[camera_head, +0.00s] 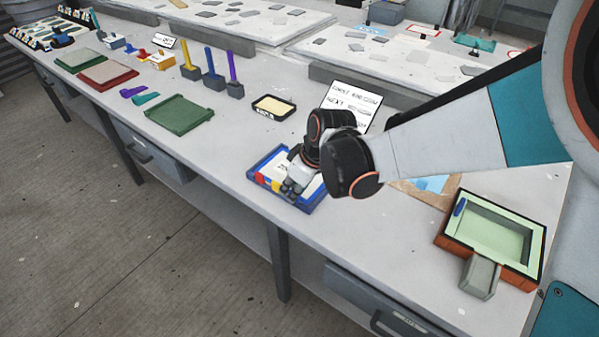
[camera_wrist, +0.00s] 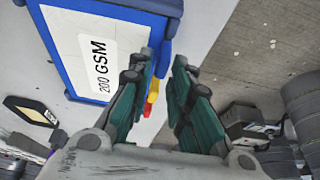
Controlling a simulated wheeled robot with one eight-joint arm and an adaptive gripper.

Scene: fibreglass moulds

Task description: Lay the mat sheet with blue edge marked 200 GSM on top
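A blue tray (camera_head: 256,163) lies on the bench below my gripper (camera_head: 292,185), with pale sheet material inside. In the wrist view the tray (camera_wrist: 52,50) holds a white sheet (camera_wrist: 125,38) with a label reading 200 GSM (camera_wrist: 100,65). A pale green mould (camera_head: 490,232) in an orange frame stands at the right. In the head view my gripper partly hides the tray.
A sign card (camera_head: 350,103) stands behind the tray. A small black-rimmed dish (camera_head: 273,107) and a green tray (camera_head: 180,114) lie to its left. A grey block (camera_head: 480,278) sits in front of the mould.

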